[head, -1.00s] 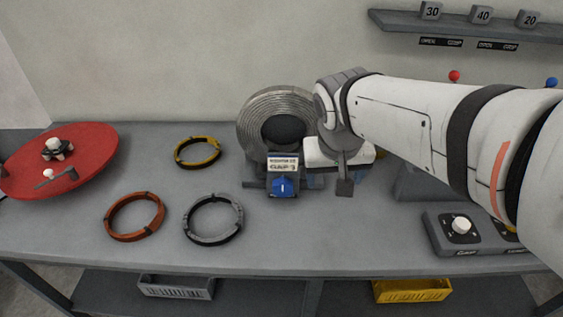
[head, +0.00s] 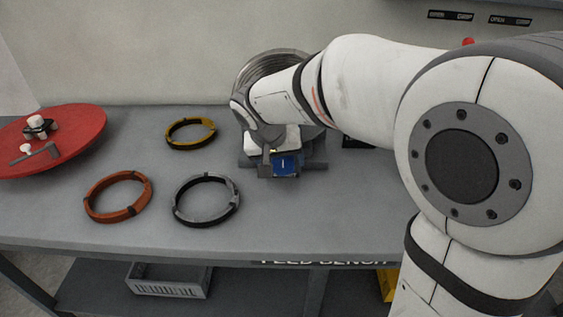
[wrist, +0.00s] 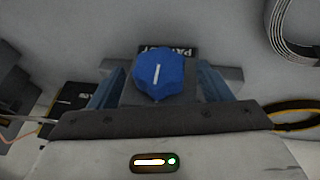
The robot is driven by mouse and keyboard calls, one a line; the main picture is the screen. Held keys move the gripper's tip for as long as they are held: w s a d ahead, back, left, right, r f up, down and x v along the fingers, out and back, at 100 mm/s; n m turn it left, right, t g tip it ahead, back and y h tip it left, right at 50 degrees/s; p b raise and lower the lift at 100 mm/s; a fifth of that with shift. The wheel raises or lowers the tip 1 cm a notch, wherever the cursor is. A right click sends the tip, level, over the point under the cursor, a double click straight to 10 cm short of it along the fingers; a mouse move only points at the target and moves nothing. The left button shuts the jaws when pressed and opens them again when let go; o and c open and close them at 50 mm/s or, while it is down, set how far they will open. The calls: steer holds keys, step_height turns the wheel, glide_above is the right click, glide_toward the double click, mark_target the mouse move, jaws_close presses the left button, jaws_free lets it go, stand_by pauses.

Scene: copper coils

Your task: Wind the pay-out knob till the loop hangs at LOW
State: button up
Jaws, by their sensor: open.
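The blue pay-out knob (wrist: 158,75) has a lobed rim and a white pointer line, close to upright in the wrist view. A black label (wrist: 180,51) behind it is partly hidden. My gripper (wrist: 159,84) is open, with one bluish finger on each side of the knob and gaps showing between. In the head view my gripper (head: 266,162) is at the front of the knob's unit, and part of the blue knob (head: 286,165) shows. The silver coil (head: 252,70) behind is mostly covered by my arm. I cannot make out the hanging loop or a LOW mark.
A yellow ring (head: 191,146), an orange ring (head: 131,215) and a grey ring (head: 232,208) lie on the bench (head: 80,237). A red disc (head: 85,122) with a crank is at the left. My arm covers much of the right side.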

steer(key=shift+w+d+f, duration=0.15)
steer(key=shift+w+f, duration=0.1)
steer(key=shift+f, duration=0.3)
steer(key=c, duration=1)
